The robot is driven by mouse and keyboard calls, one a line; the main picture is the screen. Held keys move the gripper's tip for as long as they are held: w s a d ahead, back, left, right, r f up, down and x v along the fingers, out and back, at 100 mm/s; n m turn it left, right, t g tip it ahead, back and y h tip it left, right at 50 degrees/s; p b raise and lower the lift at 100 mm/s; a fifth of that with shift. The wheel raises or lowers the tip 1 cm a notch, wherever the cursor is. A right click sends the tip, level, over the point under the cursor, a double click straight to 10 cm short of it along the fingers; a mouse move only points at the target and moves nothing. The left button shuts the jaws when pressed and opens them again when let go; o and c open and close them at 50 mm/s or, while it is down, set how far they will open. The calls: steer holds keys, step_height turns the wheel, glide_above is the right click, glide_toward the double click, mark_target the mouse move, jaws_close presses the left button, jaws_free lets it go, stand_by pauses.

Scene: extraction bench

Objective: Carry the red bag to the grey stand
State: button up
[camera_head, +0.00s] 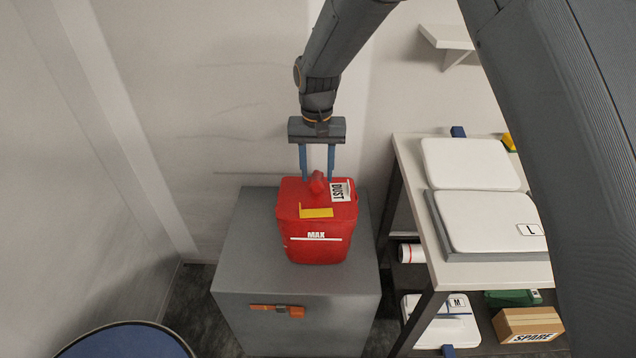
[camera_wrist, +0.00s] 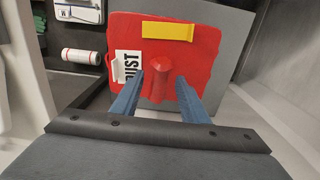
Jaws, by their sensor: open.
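The red bag (camera_head: 317,250) stands upright on top of a grey cabinet-like stand (camera_head: 240,265). It carries a white "DUST" label, a yellow strip and a "MAX" mark, with a red knob on its top. My gripper (camera_head: 317,178) points down at the bag's top, its two blue fingers apart on either side of the red knob. In the wrist view, the bag (camera_wrist: 205,60) fills the upper middle and the knob sits between the open fingers (camera_wrist: 160,85). I cannot tell whether the fingers touch the bag.
A shelf bench (camera_head: 405,180) stands at the right with white cases (camera_head: 470,163), a box marked "SPARE" (camera_head: 528,325) and a green item (camera_head: 513,298). The wall is close behind the stand.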

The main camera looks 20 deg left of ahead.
step_height(320, 180, up, 8)
steer(key=b, duration=0.1)
steer(key=shift+b, duration=0.4)
steer(key=s+d+m, duration=0.2)
steer(key=d, duration=2.1)
steer(key=s+d+f, duration=0.1)
steer(key=s+d, duration=0.6)
steer(key=d, duration=0.2)
steer(key=s+d+f+m+t, duration=0.1)
steer(key=s+d+f, duration=0.1)
steer(key=s+d, duration=0.5)
steer(key=shift+s+d+f+m, duration=0.3)
steer(key=shift+s+d, duration=0.05)
steer(key=shift+d, duration=0.55)
